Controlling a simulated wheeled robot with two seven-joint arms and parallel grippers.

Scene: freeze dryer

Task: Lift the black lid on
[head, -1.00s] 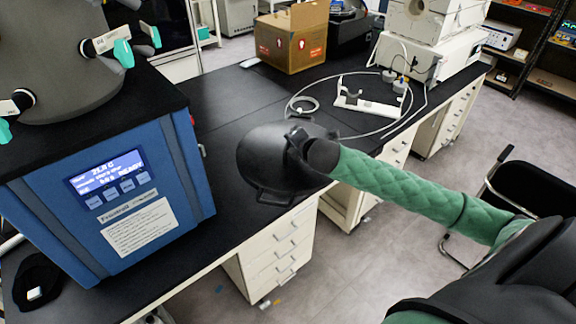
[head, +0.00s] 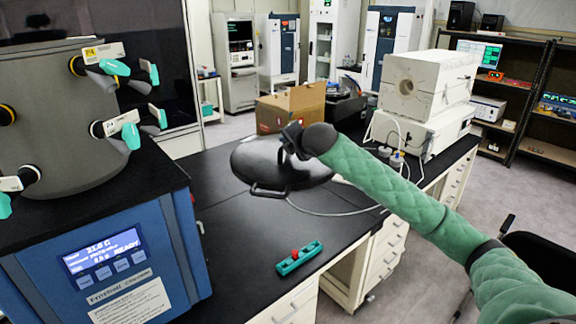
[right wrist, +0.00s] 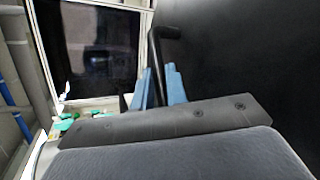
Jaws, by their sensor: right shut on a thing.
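The black lid (head: 275,167) is a round, shallow dome with handles, held tilted in the air above the black bench in the head view. My right gripper (head: 293,138) is shut on one of its handles at the upper edge. In the right wrist view the fingers (right wrist: 160,88) close around the black handle (right wrist: 158,45), and the dark lid surface (right wrist: 235,60) fills the right side. The grey freeze dryer chamber (head: 55,125) with teal-handled valves stands on the blue unit at the left. My left gripper is not in view.
A teal holder with a red knob (head: 299,258) lies on the bench (head: 235,270). A cardboard box (head: 290,108) and white equipment (head: 425,85) stand farther back. The bench between blue unit and holder is clear.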

